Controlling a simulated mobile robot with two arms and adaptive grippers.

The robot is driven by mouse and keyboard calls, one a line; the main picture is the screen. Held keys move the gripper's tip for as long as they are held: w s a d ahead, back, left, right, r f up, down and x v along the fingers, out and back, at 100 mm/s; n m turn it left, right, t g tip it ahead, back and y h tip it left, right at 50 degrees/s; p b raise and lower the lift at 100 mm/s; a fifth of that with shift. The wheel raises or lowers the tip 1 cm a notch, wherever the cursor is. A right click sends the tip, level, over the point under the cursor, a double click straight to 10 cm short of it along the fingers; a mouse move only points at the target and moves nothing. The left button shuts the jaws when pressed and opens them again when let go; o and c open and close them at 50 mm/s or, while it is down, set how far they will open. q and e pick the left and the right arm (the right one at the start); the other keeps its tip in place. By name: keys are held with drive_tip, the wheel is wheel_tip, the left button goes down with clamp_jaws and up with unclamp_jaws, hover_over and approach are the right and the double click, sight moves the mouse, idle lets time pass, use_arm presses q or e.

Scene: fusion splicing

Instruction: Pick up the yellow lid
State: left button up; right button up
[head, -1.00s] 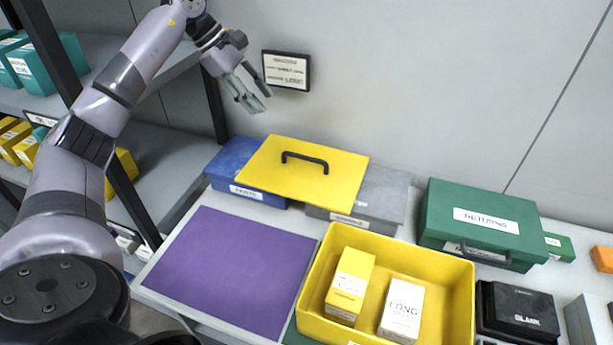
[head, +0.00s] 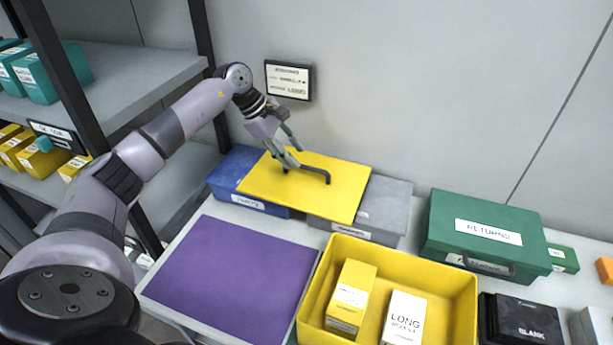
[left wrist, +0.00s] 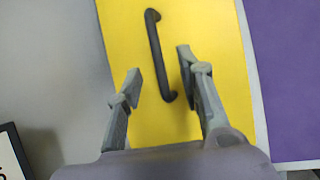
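The yellow lid (head: 340,194) is a flat sheet with a black bar handle (head: 318,172). It lies across the tops of a blue box (head: 232,172) and a grey box (head: 385,208) by the back wall. My left gripper (head: 291,158) is at the left end of the handle. In the left wrist view, the gripper (left wrist: 158,62) has its two fingers spread apart, with the lower end of the handle (left wrist: 160,55) between the fingertips, apart from both. The yellow lid (left wrist: 215,30) fills the middle of that view. My right gripper is not in view.
A yellow bin (head: 458,296) holding a yellow carton (head: 352,297) and a white carton (head: 404,318) stands in front. A purple mat (head: 230,275) is left of it. A green box (head: 487,232) is at right. A wall sign (head: 288,80) hangs behind the gripper.

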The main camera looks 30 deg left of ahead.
sight(305, 166)
use_arm(q)
drive_tip(key=p+x, duration=0.2)
drive_tip(key=x, duration=0.2)
drive_tip(key=shift+w+d+f+p, duration=0.25)
drive_tip(key=shift+w+p, duration=0.05)
drive_tip(key=shift+p, duration=0.05)
drive_tip(key=shift+w+f, duration=0.1)
drive_tip(key=shift+f, duration=0.25)
drive_tip(key=shift+c, duration=0.4)
clamp_jaws()
drive_tip(key=shift+r, duration=0.1)
